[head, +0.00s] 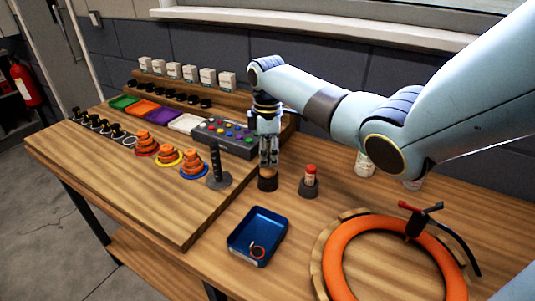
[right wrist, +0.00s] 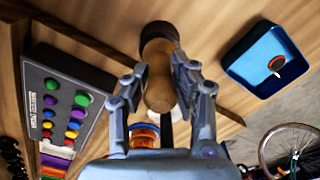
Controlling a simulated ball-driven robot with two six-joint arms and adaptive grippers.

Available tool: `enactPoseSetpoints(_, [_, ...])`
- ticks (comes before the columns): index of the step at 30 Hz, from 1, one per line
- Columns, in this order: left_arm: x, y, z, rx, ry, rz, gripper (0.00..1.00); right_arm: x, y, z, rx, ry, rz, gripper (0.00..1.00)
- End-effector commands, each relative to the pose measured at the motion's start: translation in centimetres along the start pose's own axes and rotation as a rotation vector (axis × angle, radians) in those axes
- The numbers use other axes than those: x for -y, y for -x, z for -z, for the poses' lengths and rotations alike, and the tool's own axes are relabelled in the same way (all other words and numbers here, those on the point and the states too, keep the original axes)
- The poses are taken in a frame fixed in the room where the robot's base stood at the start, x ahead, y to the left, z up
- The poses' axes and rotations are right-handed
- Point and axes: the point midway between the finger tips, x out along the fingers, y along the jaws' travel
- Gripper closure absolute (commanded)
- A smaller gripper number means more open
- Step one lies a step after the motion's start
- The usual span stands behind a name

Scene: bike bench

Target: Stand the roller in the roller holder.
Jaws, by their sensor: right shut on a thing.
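My right gripper (head: 268,162) points down over the bench, and its fingers are closed around the wooden roller (right wrist: 160,88). In the head view the roller's wooden lower part (head: 267,173) shows just below the fingertips, upright. A dark round cup, apparently the roller holder (head: 267,184), is directly under it; it also shows at the roller's far end in the right wrist view (right wrist: 158,33). The wood meets or overlaps the cup's rim; I cannot tell how deep it sits. My left gripper is not in view.
A dark stand with a red-capped bottle (head: 309,182) is close on the right. A dark post on a round base (head: 216,168) is on the left. A blue tray (head: 243,254) lies in front, an orange-ringed wheel (head: 336,250) at right. A button box (head: 226,139) stands behind left.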

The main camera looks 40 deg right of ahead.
Motion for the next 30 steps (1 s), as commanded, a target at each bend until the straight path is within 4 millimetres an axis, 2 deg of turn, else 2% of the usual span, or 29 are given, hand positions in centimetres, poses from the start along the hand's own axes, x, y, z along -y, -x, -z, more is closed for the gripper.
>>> enactPoseSetpoints(5, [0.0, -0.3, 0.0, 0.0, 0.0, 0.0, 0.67, 0.0, -0.4, 0.0, 0.0, 0.0, 0.0, 1.0])
enactPoseSetpoints(6, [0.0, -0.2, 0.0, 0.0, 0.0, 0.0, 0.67, 0.0, -0.3, 0.0, 0.0, 0.0, 0.0, 0.7])
enactPoseSetpoints(11, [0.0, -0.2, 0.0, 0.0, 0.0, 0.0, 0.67, 0.0, -0.3, 0.0, 0.0, 0.0, 0.0, 0.49])
enactPoseSetpoints(19, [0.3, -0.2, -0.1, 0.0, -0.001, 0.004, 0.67, 0.0, -0.3, 0.0, 0.0, 0.0, 0.0, 0.48])
enactPoseSetpoints(22, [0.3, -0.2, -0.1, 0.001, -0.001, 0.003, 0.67, -0.1, 0.4, 0.0, 0.0, 0.0, 0.0, 0.48])
enactPoseSetpoints(26, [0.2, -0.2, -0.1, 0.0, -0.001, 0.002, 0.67, -0.1, 2.5, 0.0, -0.001, 0.001, -0.004, 0.48])
enactPoseSetpoints(30, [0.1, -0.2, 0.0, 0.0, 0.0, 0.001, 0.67, -0.1, 5.8, 0.0, -0.001, 0.001, -0.005, 0.48])
